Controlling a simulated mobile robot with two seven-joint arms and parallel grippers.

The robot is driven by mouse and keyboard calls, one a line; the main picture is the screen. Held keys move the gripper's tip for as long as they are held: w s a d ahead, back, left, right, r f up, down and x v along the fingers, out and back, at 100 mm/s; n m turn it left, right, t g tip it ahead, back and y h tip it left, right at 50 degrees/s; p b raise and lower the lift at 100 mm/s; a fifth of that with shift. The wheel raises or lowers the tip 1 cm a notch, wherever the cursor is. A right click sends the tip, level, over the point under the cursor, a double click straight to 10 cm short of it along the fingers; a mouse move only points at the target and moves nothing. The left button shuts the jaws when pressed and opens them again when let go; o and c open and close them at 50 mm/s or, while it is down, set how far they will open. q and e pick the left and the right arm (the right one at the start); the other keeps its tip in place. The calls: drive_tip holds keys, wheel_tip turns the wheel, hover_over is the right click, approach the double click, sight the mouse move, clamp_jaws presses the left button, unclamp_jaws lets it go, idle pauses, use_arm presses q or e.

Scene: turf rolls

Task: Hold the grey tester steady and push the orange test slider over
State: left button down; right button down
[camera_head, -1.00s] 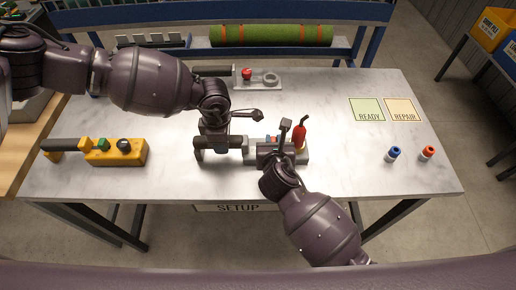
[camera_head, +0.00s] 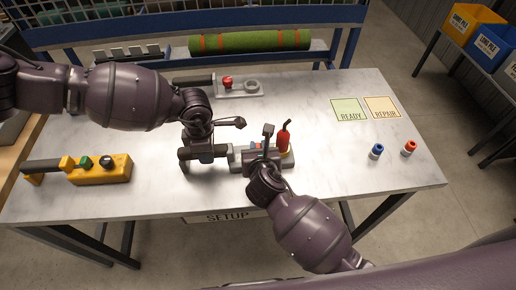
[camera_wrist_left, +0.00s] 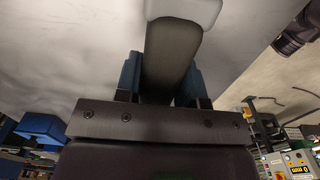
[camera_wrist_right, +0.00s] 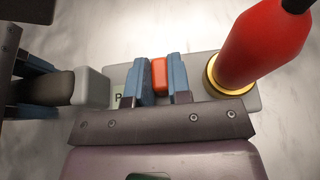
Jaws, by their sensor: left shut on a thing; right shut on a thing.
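The grey tester (camera_head: 289,162) lies near the table's front middle, its dark handle (camera_head: 184,154) to the left and a red bottle-like part (camera_head: 284,139) upright at its right end. My left gripper (camera_head: 205,151) is shut on the handle, seen also in the left wrist view (camera_wrist_left: 169,62). The orange test slider (camera_wrist_right: 159,74) sits on the tester between the blue fingertips of my right gripper (camera_wrist_right: 160,80), which is shut on it. A label beside it, showing a "P", is partly hidden by a finger.
A yellow handled device (camera_head: 100,172) lies at the table's left. A grey device with a red knob (camera_head: 227,83) lies behind the tester. Green READY (camera_head: 348,109) and REPAIR (camera_head: 382,106) mats and blue (camera_head: 376,151) and red (camera_head: 409,148) capped pieces are at right.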

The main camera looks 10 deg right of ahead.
drive_tip(key=c, duration=1)
unclamp_jaws()
drive_tip(key=v, duration=1.2)
